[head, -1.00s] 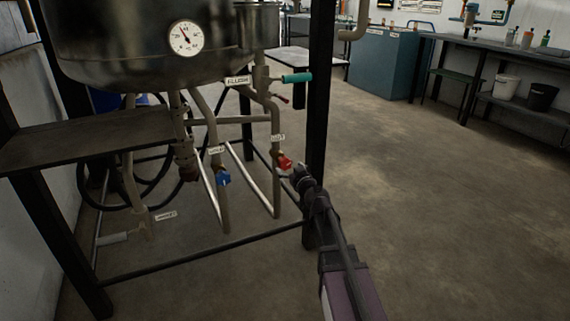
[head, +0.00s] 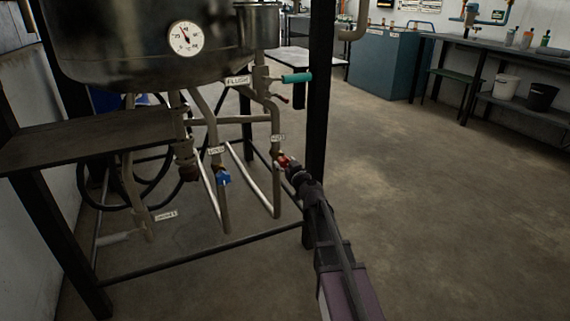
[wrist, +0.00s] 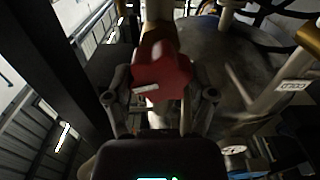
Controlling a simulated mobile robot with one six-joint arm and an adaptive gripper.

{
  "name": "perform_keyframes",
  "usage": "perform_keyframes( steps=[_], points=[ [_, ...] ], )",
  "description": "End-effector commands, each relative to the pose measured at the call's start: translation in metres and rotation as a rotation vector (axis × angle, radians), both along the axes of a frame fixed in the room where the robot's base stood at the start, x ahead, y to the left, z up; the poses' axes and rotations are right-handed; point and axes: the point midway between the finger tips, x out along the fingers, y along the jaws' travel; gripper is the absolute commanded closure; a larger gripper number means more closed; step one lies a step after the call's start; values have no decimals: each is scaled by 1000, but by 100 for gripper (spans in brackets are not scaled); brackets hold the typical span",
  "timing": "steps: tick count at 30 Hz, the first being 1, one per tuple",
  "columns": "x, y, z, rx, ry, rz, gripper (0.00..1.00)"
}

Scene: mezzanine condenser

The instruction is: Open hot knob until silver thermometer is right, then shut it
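The red hot knob (head: 284,162) sits on the pipe below the small hot label (head: 278,138). In the wrist view the red knob (wrist: 162,76) lies between the two fingers of my gripper (wrist: 163,88), with a gap on each side. My gripper (head: 294,169) is open at the knob in the head view, where its fingers partly cover the knob. The round white dial thermometer (head: 185,39) is on the silver vessel (head: 110,40). Its dark needle points up and slightly left; the numbers are too small to read.
A blue knob (head: 223,178) with the cold label (head: 216,150) is left of the red one. A teal flush handle (head: 297,78) is above. A black frame post (head: 318,120) stands right behind my gripper. The floor (head: 430,200) to the right is clear.

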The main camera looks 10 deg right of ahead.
Motion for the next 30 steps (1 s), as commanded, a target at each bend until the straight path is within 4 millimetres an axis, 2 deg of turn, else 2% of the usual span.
perform_keyframes(
  steps=[10, 17, 30],
  points=[
    [1, 0, 0, 21, 6, 1, 76],
    [2, 0, 0, 104, 27, 1, 76],
    [2, -2, 0, 446, 117, 1, 76]
  ],
)
